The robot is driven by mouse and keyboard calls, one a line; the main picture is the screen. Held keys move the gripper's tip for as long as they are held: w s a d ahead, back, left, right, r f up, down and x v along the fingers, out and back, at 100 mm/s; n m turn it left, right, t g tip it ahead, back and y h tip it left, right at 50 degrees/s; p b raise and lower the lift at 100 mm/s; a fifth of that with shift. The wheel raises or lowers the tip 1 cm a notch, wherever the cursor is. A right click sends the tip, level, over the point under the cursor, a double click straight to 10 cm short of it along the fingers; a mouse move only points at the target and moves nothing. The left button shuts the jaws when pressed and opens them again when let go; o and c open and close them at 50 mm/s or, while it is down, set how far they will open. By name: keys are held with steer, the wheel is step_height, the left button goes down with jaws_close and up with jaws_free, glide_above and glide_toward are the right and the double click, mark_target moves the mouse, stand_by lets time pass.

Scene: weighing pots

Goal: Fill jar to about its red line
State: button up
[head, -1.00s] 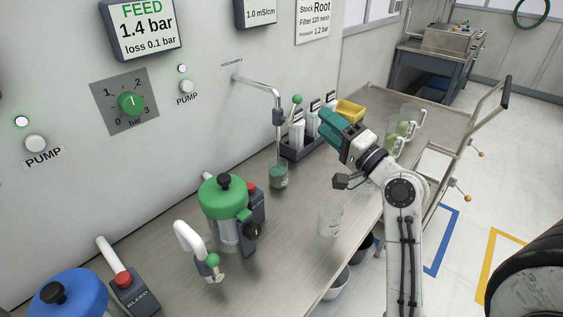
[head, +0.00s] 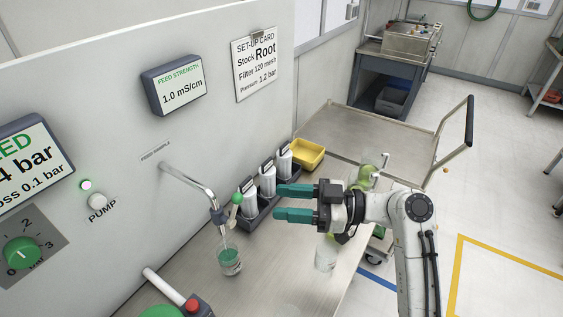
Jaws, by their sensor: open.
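A clear jar (head: 230,264) holding green liquid stands on the bench under the feed sample tap (head: 192,183). Its red line is too small to make out, so I cannot tell the liquid's level against it. The tap's lever has a green knob (head: 237,198), raised to the right of the spout. A pale streak shows between spout and jar; I cannot tell whether liquid is running. My gripper (head: 276,202) has teal fingers spread apart, empty, pointing left towards the knob with a gap between. A second clear jar (head: 325,256) stands below my arm.
A dark rack (head: 256,217) with several white bottles stands behind the tap, close to my fingers. A yellow tray (head: 308,155) lies beyond it. A trolley (head: 350,130) adjoins the bench, with glassware (head: 368,172) holding green things. The bench front is largely clear.

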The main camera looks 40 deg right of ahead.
mark_target(238, 198)
steer(key=shift+n, duration=0.4)
steer(key=p+x, duration=0.3)
steer(key=x, duration=0.7)
steer(key=shift+w+a, duration=0.1)
steer(key=shift+c, duration=0.4)
jaws_close()
steer(key=shift+f, duration=0.1)
